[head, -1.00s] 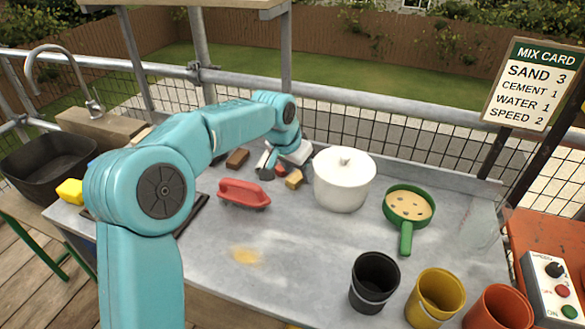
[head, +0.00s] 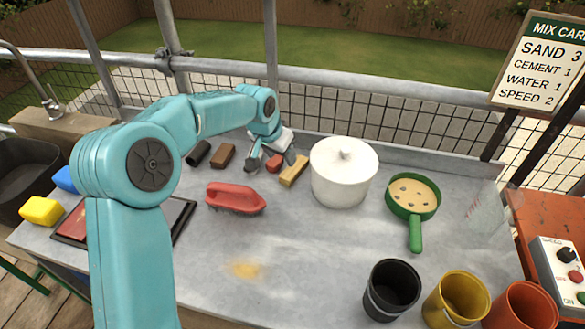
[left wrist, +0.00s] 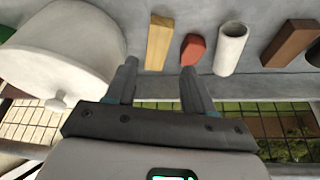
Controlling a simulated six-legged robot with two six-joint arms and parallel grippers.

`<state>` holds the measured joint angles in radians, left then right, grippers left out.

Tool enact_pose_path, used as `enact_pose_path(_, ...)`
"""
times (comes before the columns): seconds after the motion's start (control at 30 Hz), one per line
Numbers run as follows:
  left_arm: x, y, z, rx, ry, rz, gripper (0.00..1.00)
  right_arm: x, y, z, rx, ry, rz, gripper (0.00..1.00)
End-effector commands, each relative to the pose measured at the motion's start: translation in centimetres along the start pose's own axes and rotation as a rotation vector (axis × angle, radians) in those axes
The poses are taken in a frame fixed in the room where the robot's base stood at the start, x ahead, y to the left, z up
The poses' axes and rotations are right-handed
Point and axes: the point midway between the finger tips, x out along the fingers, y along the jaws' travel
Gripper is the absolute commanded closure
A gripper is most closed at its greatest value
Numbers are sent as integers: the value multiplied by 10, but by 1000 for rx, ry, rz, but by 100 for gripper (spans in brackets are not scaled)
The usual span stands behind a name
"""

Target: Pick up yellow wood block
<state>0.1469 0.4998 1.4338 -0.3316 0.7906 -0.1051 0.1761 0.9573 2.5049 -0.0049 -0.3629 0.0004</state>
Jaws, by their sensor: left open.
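The yellow wood block (head: 294,170) lies on the grey worktop, just left of the white lidded pot, in the head view. In the left wrist view the yellow wood block (left wrist: 159,42) shows whole, beyond and between my fingertips. My left gripper (head: 268,158) is above the back of the worktop, close to the block's left in the head view, partly hidden by its own arm. In the left wrist view my left gripper (left wrist: 159,68) has its fingers apart with nothing between them. My right gripper is in no view.
The white pot (head: 343,172) stands right beside the block. A red block (head: 274,163), a brown block (head: 223,156) and a white cylinder (left wrist: 231,49) lie nearby. A red-handled brush (head: 235,197) lies in front. The worktop's front middle is clear, apart from a yellow stain.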

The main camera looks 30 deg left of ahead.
Motion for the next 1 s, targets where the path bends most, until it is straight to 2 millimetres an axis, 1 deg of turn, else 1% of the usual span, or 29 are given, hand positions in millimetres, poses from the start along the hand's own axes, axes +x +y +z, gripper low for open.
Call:
enact_pose_path(0.03, 13, 1, 1, 1, -4, 1, 47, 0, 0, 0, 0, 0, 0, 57)
enact_pose_path(0.1, 27, 1, 1, 0, -2, 0, 47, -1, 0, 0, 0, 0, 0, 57)
enact_pose_path(0.2, 43, 0, 0, -1, 0, -1, 47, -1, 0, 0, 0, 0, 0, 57)
enact_pose_path(0.43, 62, -1, -2, -1, 0, 0, 47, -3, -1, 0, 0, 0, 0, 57)
enact_pose_path(0.6, 90, -2, -5, -2, -2, 0, 47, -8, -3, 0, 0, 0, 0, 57)
enact_pose_path(0.7, 102, -3, -5, -2, -1, -1, 47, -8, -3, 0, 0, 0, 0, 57)
enact_pose_path(0.8, 106, -4, -6, -1, 1, -1, 47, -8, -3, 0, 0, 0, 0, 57)
enact_pose_path(0.97, 106, -4, -6, -1, 2, -1, 47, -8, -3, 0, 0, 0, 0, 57)
enact_pose_path(1.0, 106, -4, -6, -1, 2, -1, 53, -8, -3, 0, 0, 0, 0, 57)
